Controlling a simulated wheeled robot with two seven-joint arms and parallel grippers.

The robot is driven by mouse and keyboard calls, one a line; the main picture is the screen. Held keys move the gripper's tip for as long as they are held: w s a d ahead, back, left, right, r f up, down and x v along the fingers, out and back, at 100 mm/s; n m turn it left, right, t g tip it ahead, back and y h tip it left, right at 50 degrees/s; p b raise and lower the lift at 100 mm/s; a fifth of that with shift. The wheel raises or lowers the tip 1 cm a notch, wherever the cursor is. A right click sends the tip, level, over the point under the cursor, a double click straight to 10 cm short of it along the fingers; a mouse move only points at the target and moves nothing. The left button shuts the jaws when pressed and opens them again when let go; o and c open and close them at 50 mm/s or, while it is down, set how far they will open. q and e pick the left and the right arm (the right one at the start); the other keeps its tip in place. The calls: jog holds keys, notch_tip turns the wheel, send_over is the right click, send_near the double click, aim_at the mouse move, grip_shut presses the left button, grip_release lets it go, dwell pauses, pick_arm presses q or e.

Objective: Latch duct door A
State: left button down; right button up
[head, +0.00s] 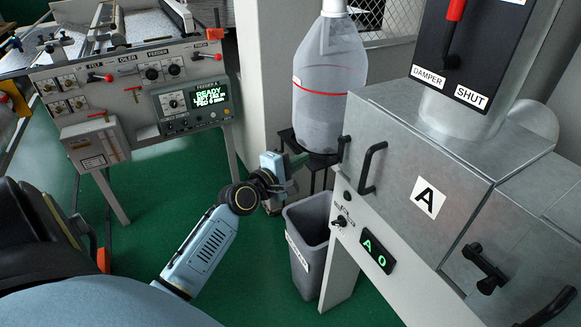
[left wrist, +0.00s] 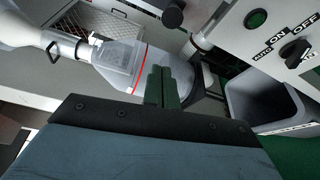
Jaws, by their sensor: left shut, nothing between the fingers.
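Duct door A (head: 405,178) is a grey metal panel with a white "A" label on the duct box at the right of the head view. It looks flush with the box. A black bar handle (head: 370,168) is on its left part, with a smaller black fitting (head: 344,148) at its left edge. I cannot tell whether the door is latched. My left gripper (head: 301,160) is shut and empty, left of the door and apart from it. Its green fingers (left wrist: 163,86) are together in the left wrist view.
A lit "A 0" display (head: 378,256) and a switch (head: 341,221) sit below the door. A grey bin (head: 308,236) stands under my gripper. A clear collection bag (head: 328,80) hangs behind it. A black damper panel (head: 470,45) reads "SHUT". A control console (head: 140,90) is at left.

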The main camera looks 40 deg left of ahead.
aim_at(339, 150)
pick_arm(q)
jog(key=d, duration=0.1)
jog(key=w+d+p, duration=0.1)
jog(key=w+d, duration=0.1)
jog(key=d, duration=0.1)
jog(key=shift+w+r, duration=0.25)
dwell(0.3)
